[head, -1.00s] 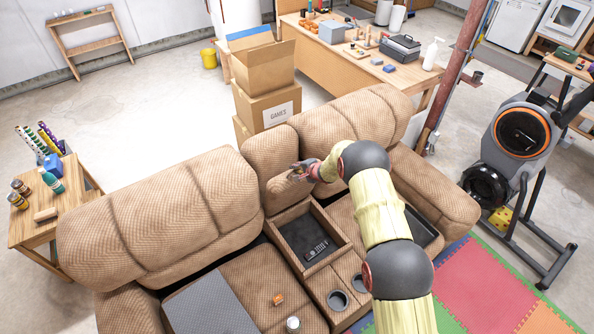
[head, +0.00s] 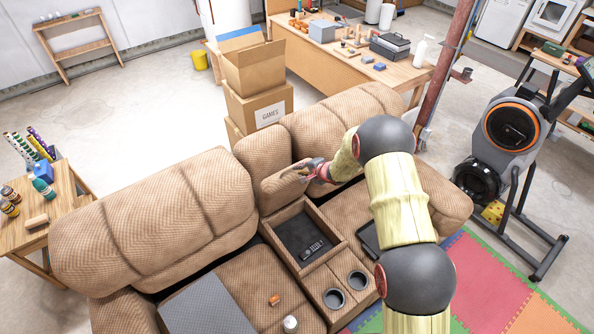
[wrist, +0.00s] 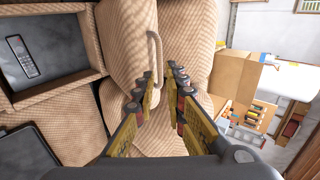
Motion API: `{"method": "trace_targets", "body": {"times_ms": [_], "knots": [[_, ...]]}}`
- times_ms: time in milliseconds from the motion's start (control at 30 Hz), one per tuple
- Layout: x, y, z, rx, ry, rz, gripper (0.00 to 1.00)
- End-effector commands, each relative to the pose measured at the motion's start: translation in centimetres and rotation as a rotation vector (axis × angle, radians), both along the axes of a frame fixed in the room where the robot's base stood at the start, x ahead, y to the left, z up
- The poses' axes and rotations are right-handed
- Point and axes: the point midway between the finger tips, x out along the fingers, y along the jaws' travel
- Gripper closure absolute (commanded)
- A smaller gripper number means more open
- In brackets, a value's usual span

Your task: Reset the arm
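My arm reaches over the brown recliner sofa (head: 150,230) from the lower right. My gripper (head: 302,170) is beside the raised padded lid (head: 283,188) of the centre console, near the sofa back. A tan strap loop (wrist: 155,50) on the padding shows just ahead of the fingertips. The open console bin (head: 290,232) holds a dark remote (head: 313,249); the remote also shows in the wrist view (wrist: 22,56).
Stacked cardboard boxes (head: 258,105) stand behind the sofa. A workbench (head: 400,75) is at the back, with a red post (head: 448,70) near it. An exercise bike (head: 510,150) is at right, a side table (head: 45,225) at left. A tablet (head: 368,240) lies on the right seat.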

Motion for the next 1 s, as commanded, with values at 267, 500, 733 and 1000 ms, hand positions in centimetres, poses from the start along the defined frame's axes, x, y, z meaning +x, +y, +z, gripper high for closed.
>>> {"method": "trace_targets", "body": {"times_ms": [267, 500, 733, 1000], "knots": [[-0.7, -0.4, 0.6, 0.0, 0.001, 0.001, 0.87], [-0.7, -0.4, 0.6, 0.001, 0.0, 0.001, 0.87], [-0.7, -0.4, 0.6, -0.007, -0.005, 0.009, 0.87], [-2.0, -3.6, -2.1, -0.309, -0.037, 0.16, 0.87]]}}
